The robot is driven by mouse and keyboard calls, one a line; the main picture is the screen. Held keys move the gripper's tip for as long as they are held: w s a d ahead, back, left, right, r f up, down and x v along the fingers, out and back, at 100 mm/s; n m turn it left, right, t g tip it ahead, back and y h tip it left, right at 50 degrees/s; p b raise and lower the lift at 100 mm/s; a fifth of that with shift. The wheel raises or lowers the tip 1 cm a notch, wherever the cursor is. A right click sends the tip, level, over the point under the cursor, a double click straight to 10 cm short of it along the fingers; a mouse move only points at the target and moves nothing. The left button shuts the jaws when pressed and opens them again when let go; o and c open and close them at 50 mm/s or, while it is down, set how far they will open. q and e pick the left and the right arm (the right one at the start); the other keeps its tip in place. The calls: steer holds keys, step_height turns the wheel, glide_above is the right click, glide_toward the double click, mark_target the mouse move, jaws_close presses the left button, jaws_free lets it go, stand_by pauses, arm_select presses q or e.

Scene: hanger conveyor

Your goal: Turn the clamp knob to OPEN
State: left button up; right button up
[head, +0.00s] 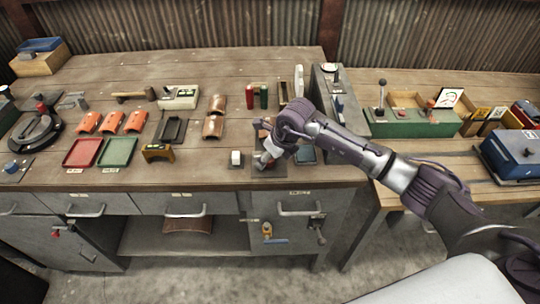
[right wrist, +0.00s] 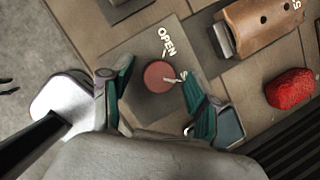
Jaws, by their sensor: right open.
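The clamp knob (right wrist: 159,76) is a round, dull red disc on a dark square plate (right wrist: 140,48) in the right wrist view. A white pointer mark shows at its right side. The word OPEN is printed beyond the knob; a second label to its right is mostly hidden by a finger. My right gripper (right wrist: 160,72) is open, its two teal-padded fingers on either side of the knob. I cannot tell whether they touch it. My left gripper is not in view.
A brown curved piece (right wrist: 262,22) and a red lump (right wrist: 290,88) lie beyond the plate. Red and green trays (head: 117,152) lie farther left. A grey upright panel (head: 328,100) stands to the right.

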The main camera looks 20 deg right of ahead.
steer(key=c, duration=1.1)
steer(key=shift+f+n+b, duration=0.1)
steer(key=shift+n+b, duration=0.3)
steer(key=shift+b, duration=0.3)
steer(key=n+g+b, duration=0.1)
steer(key=n+b, duration=0.2)
steer(key=n+g+y+b, duration=0.1)
steer(key=n+b, duration=0.2)
steer(key=b, duration=0.1)
steer(key=n+g+y+b, duration=0.1)
steer(key=n+b, duration=0.2)
steer(key=b, duration=0.1)
steer(key=shift+w+d, duration=0.1)
steer(key=shift+w, duration=0.15)
steer(key=n+g+b, duration=0.1)
steer(key=n+b, duration=0.1)
steer(key=n, duration=0.2)
steer(key=shift+b, duration=0.35)
steer(key=shift+w+n+g+b, duration=0.1)
steer(key=shift+n+g+b, duration=0.85)
steer(key=shift+n, duration=1.05)
steer(key=shift+r, duration=0.2)
steer(key=o, duration=1.1)
